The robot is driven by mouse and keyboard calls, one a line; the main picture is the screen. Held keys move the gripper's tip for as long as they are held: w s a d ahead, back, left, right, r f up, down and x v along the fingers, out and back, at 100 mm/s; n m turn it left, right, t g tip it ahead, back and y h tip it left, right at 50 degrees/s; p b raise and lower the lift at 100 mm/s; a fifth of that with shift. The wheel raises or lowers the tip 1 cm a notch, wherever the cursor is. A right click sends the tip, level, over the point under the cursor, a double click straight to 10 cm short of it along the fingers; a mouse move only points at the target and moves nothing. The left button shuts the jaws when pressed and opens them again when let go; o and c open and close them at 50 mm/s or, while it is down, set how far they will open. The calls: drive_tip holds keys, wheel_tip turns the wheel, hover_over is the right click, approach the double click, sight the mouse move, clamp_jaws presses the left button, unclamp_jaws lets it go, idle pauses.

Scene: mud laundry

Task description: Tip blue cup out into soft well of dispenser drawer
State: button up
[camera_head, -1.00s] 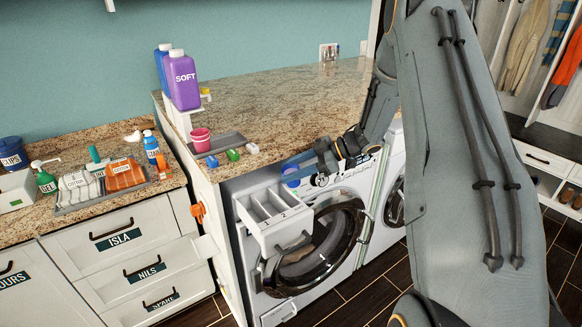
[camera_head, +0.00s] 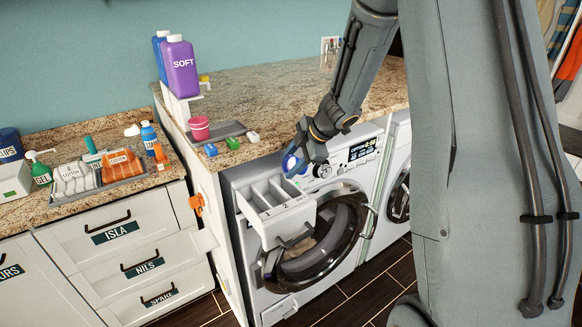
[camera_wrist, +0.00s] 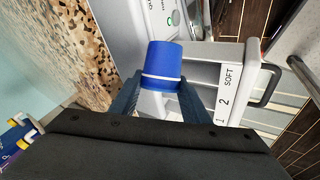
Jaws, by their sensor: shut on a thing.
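The blue cup (camera_head: 289,163) is held at the machine's front, by the upper back right corner of the open dispenser drawer (camera_head: 270,234). My gripper (camera_head: 297,160) is shut on it. In the wrist view the blue cup (camera_wrist: 163,62), with a white band, sits between the two fingers of my gripper (camera_wrist: 160,96). The drawer (camera_wrist: 205,48) lies beside and beyond it there, with labels 1, 2 and SOFT on its front. The cup partly covers the drawer in that view. The cup's inside is hidden, and I cannot tell its exact tilt.
The purple SOFT bottle (camera_head: 182,68) stands on a raised ledge. The round washer door (camera_head: 318,240) is below the drawer.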

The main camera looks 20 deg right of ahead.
drive_tip(key=shift+s+a+f+n+t+h+b, duration=0.1)
drive_tip(key=shift+a+n+t+h+b, duration=0.1)
drive_tip(key=shift+h+b, duration=0.5)
drive_tip(key=shift+a+f+n+t+h+b, duration=0.1)
drive_tip(key=shift+a+n+h+b, duration=0.1)
drive_tip(key=shift+h+b, duration=0.5)
drive_tip(key=shift+s+a+r+n+t+h, duration=0.2)
drive_tip(key=shift+a+n+t+h, duration=0.15)
drive_tip(key=shift+h, duration=0.55)
drive_tip(key=shift+a+f+n+t+h, duration=0.2)
drive_tip(key=shift+n+t+h, duration=0.25)
drive_tip(key=shift+h, duration=0.65)
drive_tip(key=shift+s+a+n+t+h+b, duration=0.1)
drive_tip(key=shift+a+n+t+h+b, duration=0.2)
drive_tip(key=shift+h+b, duration=0.6)
drive_tip(key=shift+a+n+t+h+b, duration=0.15)
drive_tip(key=shift+t+h+b, duration=0.3)
drive_tip(key=shift+b, duration=0.75)
drive_tip(key=shift+d, duration=0.1)
drive_tip(key=shift+s+r, duration=0.1)
drive_tip(key=shift+s, duration=0.05)
